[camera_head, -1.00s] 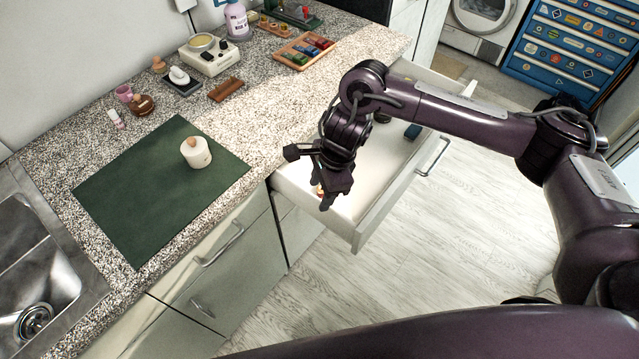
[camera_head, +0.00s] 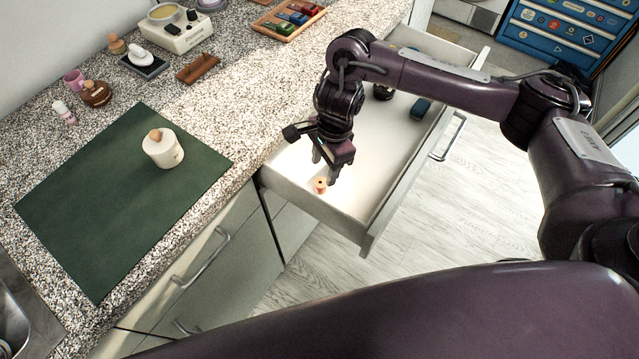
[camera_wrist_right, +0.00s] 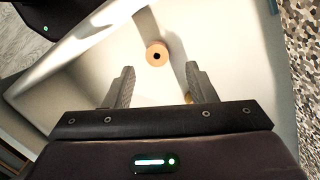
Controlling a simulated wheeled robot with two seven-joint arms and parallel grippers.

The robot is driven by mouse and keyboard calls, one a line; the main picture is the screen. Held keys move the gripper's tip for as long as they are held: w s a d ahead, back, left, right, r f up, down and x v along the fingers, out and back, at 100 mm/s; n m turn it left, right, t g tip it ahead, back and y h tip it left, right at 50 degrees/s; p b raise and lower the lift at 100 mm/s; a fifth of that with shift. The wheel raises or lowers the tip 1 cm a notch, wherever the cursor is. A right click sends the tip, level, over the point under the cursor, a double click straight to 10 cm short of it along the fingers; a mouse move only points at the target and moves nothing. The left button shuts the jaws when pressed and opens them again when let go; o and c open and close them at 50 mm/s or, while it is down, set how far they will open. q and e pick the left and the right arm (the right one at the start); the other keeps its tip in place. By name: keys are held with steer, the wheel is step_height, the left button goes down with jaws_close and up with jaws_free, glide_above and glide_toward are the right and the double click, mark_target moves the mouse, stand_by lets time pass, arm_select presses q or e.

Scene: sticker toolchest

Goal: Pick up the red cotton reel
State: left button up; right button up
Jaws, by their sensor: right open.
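The cotton reel (camera_head: 320,186) stands in the near end of the open white drawer (camera_head: 385,150). It is small, with pale wooden ends and a reddish middle. In the right wrist view the reel (camera_wrist_right: 157,54) shows from above as a round tan disc with a dark centre hole. My right gripper (camera_head: 324,172) is inside the drawer space, pointing down, just above and beside the reel. In the wrist view its two fingers (camera_wrist_right: 158,84) are apart with nothing between them, and the reel lies beyond their tips. My left gripper is out of view.
Dark items (camera_head: 383,92) and a blue item (camera_head: 420,108) lie at the drawer's far end.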

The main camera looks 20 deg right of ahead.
mark_target(321, 181)
steer(key=shift+s+a+f, duration=0.1)
steer(key=shift+s+f, duration=0.1)
steer(key=shift+f, duration=0.25)
steer(key=shift+s+a+f+p, duration=0.1)
steer(key=shift+f+p, duration=0.1)
steer(key=shift+f, duration=0.55)
steer(key=shift+w+a+f+p, duration=0.1)
steer(key=shift+a+f+p, duration=0.1)
steer(key=shift+f, duration=0.55)
steer(key=shift+s+a+f+p, duration=0.1)
steer(key=shift+f+p, duration=0.1)
steer(key=shift+f, duration=0.55)
steer(key=c, duration=1.1)
steer(key=shift+o, duration=0.2)
steer(key=shift+r, duration=0.1)
